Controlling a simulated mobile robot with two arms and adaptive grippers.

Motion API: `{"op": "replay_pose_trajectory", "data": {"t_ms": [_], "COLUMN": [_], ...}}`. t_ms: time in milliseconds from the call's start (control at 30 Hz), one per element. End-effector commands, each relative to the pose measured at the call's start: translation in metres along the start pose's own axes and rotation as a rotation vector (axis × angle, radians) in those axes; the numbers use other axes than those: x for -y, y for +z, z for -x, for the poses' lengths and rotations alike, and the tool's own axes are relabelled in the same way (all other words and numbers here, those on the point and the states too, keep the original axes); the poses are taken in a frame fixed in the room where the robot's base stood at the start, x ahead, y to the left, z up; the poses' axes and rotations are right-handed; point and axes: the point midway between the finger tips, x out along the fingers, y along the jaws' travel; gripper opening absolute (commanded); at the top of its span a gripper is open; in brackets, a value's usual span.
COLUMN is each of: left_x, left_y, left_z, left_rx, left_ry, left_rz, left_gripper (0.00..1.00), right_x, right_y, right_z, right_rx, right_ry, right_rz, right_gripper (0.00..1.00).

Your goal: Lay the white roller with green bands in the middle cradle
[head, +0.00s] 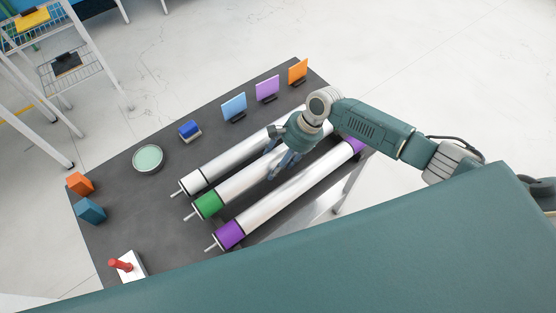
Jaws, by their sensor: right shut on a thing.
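The white roller with green bands (238,190) lies diagonally between two other rollers, its green band (207,205) and thin shaft end showing at the lower left. My right gripper (283,166) comes down from above and is shut on this roller near its middle. The gripper and arm hide part of the roller and most of its far end. The middle cradle is hidden, and I cannot tell whether the roller rests in it or hangs just above it. My left gripper is not in view.
A roller with purple bands (285,200) lies on the near side, and a plain white roller (225,165) on the far side, both close. The dark table (128,205) also holds upright coloured plates, a green round dish (148,158), cubes and a red-handled block (127,265).

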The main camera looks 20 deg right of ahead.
Motion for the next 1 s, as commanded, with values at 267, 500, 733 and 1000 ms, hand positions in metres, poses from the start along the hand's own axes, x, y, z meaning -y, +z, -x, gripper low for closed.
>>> {"op": "replay_pose_trajectory", "data": {"t_ms": [267, 500, 733, 1000], "left_x": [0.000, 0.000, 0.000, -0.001], "left_y": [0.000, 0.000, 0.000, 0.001], "left_z": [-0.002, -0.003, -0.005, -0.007], "left_rx": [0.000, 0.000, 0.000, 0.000], "left_ry": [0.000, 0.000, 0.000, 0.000], "left_rz": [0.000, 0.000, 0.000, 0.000], "left_gripper": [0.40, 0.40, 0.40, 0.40], "right_x": [0.001, 0.000, -0.001, -0.002], "right_y": [-0.002, -0.004, -0.006, -0.008], "right_z": [-0.005, -0.010, -0.014, -0.020], "right_rx": [0.001, 0.001, 0.001, 0.002], "right_ry": [-0.005, -0.005, -0.005, -0.005], "right_rz": [0.001, 0.001, 0.001, 0.002], "right_gripper": [0.09, 0.09, 0.09, 0.09]}}
